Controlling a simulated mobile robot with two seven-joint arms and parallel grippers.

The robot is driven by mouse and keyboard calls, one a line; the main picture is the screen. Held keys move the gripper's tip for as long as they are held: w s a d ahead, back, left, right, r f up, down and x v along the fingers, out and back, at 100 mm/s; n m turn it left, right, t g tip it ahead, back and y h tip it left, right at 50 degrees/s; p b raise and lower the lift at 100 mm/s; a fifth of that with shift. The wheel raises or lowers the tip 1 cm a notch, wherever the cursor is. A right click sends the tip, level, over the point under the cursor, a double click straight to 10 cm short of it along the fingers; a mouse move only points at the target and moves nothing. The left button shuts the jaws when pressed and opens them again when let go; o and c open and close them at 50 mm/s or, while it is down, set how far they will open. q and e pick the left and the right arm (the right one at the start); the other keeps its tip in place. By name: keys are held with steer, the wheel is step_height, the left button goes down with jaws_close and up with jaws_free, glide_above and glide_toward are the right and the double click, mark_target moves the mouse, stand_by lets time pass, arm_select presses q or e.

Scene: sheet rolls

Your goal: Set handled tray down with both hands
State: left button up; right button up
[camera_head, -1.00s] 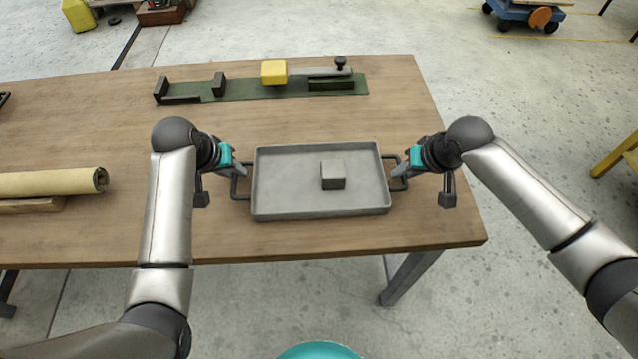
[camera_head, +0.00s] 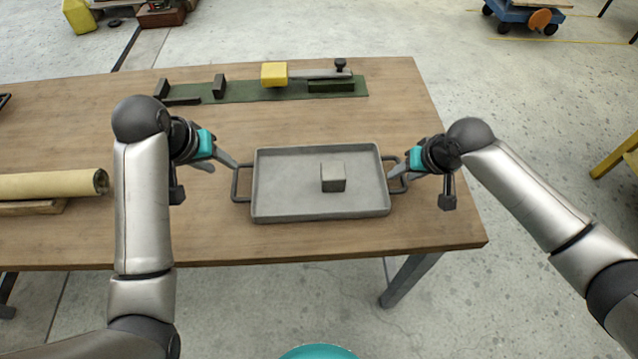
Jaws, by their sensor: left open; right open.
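The grey handled tray (camera_head: 285,190) lies flat on the wooden table (camera_head: 340,240), near its front right part. A small grey block (camera_head: 333,177) sits inside it, right of the middle. The tray has a dark handle on each short side. My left gripper (camera_head: 222,164) is open and empty, up and to the left of the left handle (camera_head: 238,183), with a fingertip close to it. My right gripper (camera_head: 402,171) is open at the right handle (camera_head: 398,175); its fingers partly cover that handle, and I cannot tell whether they touch it.
A green strip (camera_head: 240,92) with dark blocks, a yellow block (camera_head: 274,74) and a metal bar with a knob lies along the back. A beige roll (camera_head: 50,184) rests on a wooden support at the left. The table between roll and tray is bare.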

arm_select(q)
steer(key=v, duration=0.4)
steer(key=shift+s+r, duration=0.1)
steer(key=shift+r, duration=0.1)
arm_select(e)
steer(key=v, duration=1.2)
